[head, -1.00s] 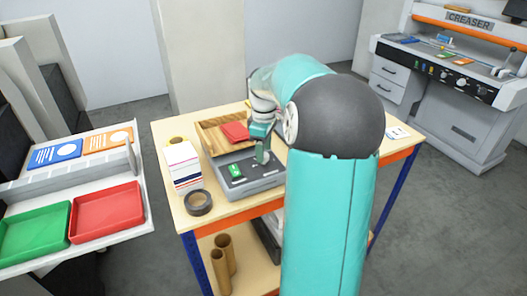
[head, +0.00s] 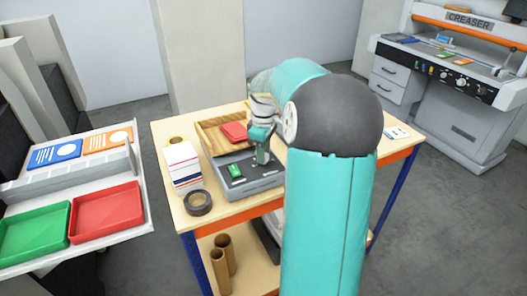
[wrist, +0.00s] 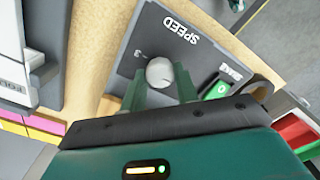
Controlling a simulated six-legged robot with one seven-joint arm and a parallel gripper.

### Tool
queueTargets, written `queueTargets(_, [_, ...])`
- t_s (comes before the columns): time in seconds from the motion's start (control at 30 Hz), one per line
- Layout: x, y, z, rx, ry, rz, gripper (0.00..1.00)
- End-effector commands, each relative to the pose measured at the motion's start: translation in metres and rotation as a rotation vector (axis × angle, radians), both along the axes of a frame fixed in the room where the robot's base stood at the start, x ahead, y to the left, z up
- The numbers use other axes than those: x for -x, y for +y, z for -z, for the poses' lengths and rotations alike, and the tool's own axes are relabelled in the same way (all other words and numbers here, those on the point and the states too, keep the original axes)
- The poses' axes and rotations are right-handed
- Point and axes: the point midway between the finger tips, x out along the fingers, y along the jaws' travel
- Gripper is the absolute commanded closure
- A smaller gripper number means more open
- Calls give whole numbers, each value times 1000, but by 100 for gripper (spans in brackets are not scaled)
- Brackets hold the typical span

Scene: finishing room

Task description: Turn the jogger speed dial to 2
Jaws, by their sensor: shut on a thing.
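The jogger (head: 262,190) is a grey machine on the table with a sloping dark control panel. A wooden tray on it holds a red stack (head: 234,131). In the wrist view, the speed dial (wrist: 159,71) is a small round pale knob below the white word SPEED. A small mark like a 3 shows to its left; its pointer and the other numbers cannot be made out. My gripper (wrist: 160,84) is shut on the dial, one green finger on each side. In the head view, my gripper (head: 262,152) is at the panel and hides the dial.
A green switch (wrist: 221,90) is close beside the right finger; it also shows in the head view (head: 235,171). A paper stack (head: 182,165) and a dark tape roll (head: 198,203) stand left of the jogger. The creaser (head: 450,80) is at the back right.

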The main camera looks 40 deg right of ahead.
Motion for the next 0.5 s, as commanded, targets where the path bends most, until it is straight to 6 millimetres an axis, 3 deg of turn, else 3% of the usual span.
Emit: queueTargets(0.5, [-1,1,-1,2,-1,348,92])
